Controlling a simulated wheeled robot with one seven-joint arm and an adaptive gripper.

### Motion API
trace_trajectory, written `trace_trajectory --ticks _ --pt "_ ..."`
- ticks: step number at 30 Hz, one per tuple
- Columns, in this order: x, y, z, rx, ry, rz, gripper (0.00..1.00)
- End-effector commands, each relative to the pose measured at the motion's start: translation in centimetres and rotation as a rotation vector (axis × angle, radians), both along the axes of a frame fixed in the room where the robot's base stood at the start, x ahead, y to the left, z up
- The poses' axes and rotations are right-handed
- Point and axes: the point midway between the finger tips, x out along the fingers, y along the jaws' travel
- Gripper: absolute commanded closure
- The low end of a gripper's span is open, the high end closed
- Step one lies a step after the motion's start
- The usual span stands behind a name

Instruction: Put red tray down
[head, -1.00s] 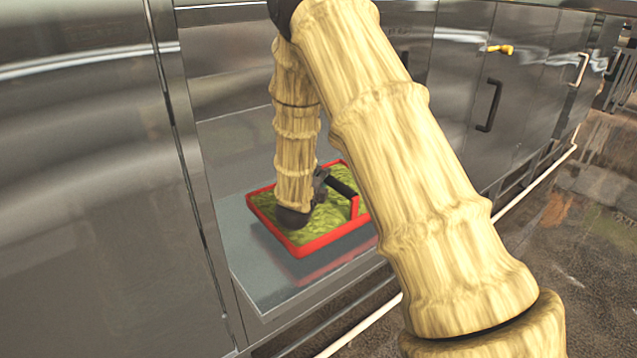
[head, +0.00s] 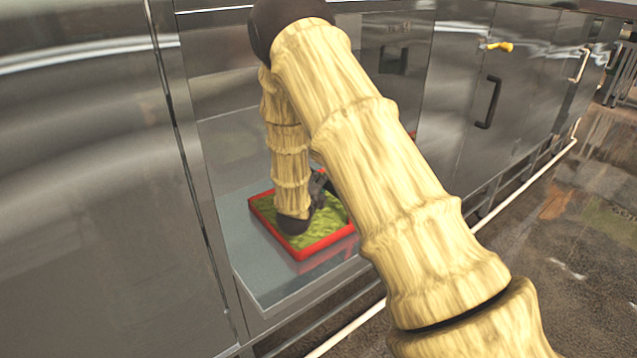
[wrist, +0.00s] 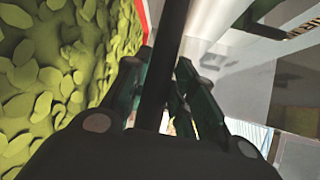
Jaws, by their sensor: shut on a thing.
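The red tray (head: 316,249) is a shallow square tray with a red rim, filled with yellow-green leafy material. In the head view it is over the grey metal shelf (head: 262,283), and a reddish reflection shows below its front edge. I cannot tell whether it touches the shelf. My gripper (head: 318,186) is at the tray's right side, mostly hidden by my arm. In the wrist view my gripper (wrist: 160,95) is shut on the dark handle bar (wrist: 168,45) of the tray, with the green filling (wrist: 45,85) to the left.
Tall steel panels (head: 90,180) flank the shelf on the left. Steel doors with a black handle (head: 488,102) and a yellow latch (head: 500,46) stand to the right. A white pipe (head: 520,183) runs low along the front. The shelf's front part is bare.

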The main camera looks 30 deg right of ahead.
Motion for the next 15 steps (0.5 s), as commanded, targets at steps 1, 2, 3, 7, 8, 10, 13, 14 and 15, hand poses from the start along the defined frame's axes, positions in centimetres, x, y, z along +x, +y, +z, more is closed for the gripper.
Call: trace_trajectory --ticks 1,2,3,7,8,10,13,14,15 --pt "0.08 -0.03 0.2 -0.002 -0.003 0.0 1.0" --pt "0.09 -0.02 0.2 -0.002 -0.003 0.0 1.0" --pt "0.09 -0.02 0.2 -0.002 -0.003 0.0 1.0" --pt "0.08 -0.01 0.14 -0.002 -0.004 0.0 1.0" --pt "0.08 -0.01 0.07 -0.002 -0.004 0.0 1.0" --pt "0.08 0.0 -0.08 -0.001 -0.004 0.0 1.0" --pt "0.03 0.03 -0.15 0.001 -0.001 0.001 0.6" --pt "0.02 0.02 -0.16 0.001 -0.001 0.0 0.54" --pt "0.02 0.02 -0.15 0.001 -0.001 0.0 0.53"
